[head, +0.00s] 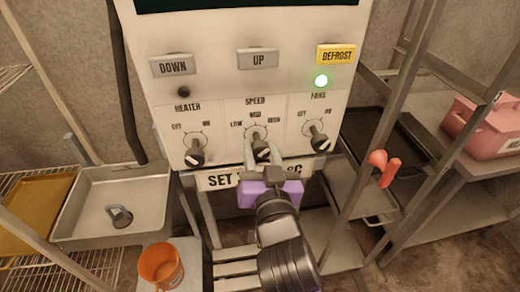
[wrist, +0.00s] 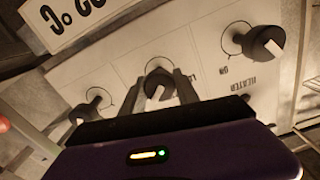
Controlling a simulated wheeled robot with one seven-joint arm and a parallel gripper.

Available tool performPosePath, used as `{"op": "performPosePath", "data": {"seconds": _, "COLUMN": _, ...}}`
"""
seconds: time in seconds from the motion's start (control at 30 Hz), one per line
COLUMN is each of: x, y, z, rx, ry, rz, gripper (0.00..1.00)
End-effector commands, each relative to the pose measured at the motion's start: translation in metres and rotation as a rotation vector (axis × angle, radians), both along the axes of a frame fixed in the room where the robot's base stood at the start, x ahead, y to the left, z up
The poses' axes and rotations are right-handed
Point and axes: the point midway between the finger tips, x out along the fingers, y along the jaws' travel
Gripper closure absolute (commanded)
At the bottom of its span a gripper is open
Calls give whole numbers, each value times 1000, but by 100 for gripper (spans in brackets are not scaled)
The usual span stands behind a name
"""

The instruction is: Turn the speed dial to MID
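The speed dial (head: 261,150) is the middle of three dark knobs on the white control panel, under the labels LOW, MID and HIGH. Its pale-tipped grip leans slightly down and right in the head view; I cannot tell which label it is set to. My gripper (head: 263,154), with a purple body, is at the dial from below. In the wrist view my gripper's two fingers (wrist: 163,93) stand on either side of the speed dial (wrist: 157,82), apparently open around it. Contact is unclear, as the fingers and body hide part of the dial.
The heater dial (head: 195,154) and the fans dial (head: 319,139) flank it closely. Above are the DOWN (head: 172,66), UP (head: 258,58) and DEFROST (head: 336,54) buttons and a lit green lamp (head: 321,81). A sign (head: 215,181) hangs below. Shelving stands on both sides.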

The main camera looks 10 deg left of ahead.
Motion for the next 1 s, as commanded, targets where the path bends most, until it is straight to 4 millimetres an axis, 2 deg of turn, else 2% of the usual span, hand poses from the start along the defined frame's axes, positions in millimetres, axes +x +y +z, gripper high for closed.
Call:
{"op": "performPosePath", "data": {"seconds": 0.03, "x": 0, "y": 0, "z": 0, "rx": 0, "ry": 0, "rz": 0, "gripper": 84}}
{"op": "performPosePath", "data": {"seconds": 0.1, "x": 0, "y": 0, "z": 0, "rx": 0, "ry": 0, "rz": 0, "gripper": 98}}
{"op": "performPosePath", "data": {"seconds": 0.13, "x": 0, "y": 0, "z": 0, "rx": 0, "ry": 0, "rz": 0, "gripper": 100}}
{"op": "performPosePath", "data": {"seconds": 0.57, "x": 0, "y": 0, "z": 1, "rx": -98, "ry": -28, "rz": 0, "gripper": 100}}
{"op": "performPosePath", "data": {"seconds": 1.0, "x": 0, "y": 0, "z": 2, "rx": -455, "ry": -131, "rz": 0, "gripper": 100}}
